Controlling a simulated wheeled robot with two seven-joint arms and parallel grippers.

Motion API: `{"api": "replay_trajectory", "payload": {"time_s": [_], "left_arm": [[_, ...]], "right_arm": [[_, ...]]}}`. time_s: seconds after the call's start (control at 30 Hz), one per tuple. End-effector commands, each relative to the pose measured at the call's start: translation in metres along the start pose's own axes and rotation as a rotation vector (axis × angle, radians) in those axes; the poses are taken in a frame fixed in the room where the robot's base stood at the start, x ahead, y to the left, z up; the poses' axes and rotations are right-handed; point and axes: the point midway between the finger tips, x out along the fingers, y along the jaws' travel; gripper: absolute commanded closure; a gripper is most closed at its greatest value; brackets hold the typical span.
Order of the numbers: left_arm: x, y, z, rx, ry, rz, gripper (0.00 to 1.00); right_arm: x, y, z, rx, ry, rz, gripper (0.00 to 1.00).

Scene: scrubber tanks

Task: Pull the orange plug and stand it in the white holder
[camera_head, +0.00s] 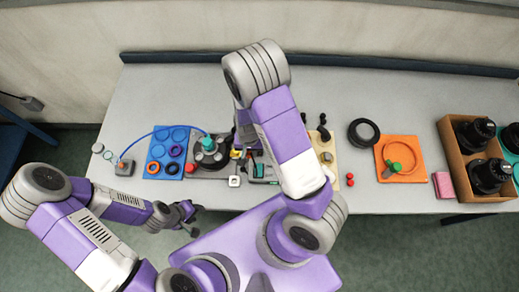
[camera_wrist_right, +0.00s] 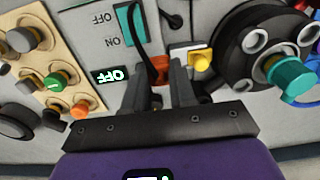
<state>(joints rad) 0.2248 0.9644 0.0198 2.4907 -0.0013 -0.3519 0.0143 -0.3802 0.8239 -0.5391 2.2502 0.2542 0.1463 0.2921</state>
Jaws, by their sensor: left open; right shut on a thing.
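The orange plug (camera_wrist_right: 160,66) shows in the right wrist view with a black cable running up from it. My right gripper (camera_wrist_right: 161,88) is shut on the plug, one finger on each side. Whether the plug's lower end sits in a socket is hidden by the fingers. In the head view, my right arm covers the plug. A white square piece with a dark middle, seemingly the white holder (camera_head: 234,181), stands near the table's front edge. My left gripper (camera_head: 187,215) is open and empty in front of the table edge.
A tan knob board (camera_wrist_right: 64,62) is on the other side.

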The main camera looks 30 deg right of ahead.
Motion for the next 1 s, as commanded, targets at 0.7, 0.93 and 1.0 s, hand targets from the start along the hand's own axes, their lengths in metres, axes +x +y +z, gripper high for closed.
{"api": "replay_trajectory", "payload": {"time_s": [0.7, 0.93, 1.0], "left_arm": [[-0.012, 0.004, 0.001, 0.0, 0.0, 0.0, 0.57], [-0.012, 0.004, 0.001, 0.0, 0.0, 0.0, 0.57], [-0.012, 0.005, 0.001, 0.0, 0.0, 0.0, 0.57]], "right_arm": [[0.0, -0.062, 0.077, 0.0, 0.0, 0.001, 1.0], [0.0, -0.062, 0.077, 0.001, 0.0, 0.001, 1.0], [0.0, -0.062, 0.076, 0.001, 0.0, 0.001, 1.0]]}}
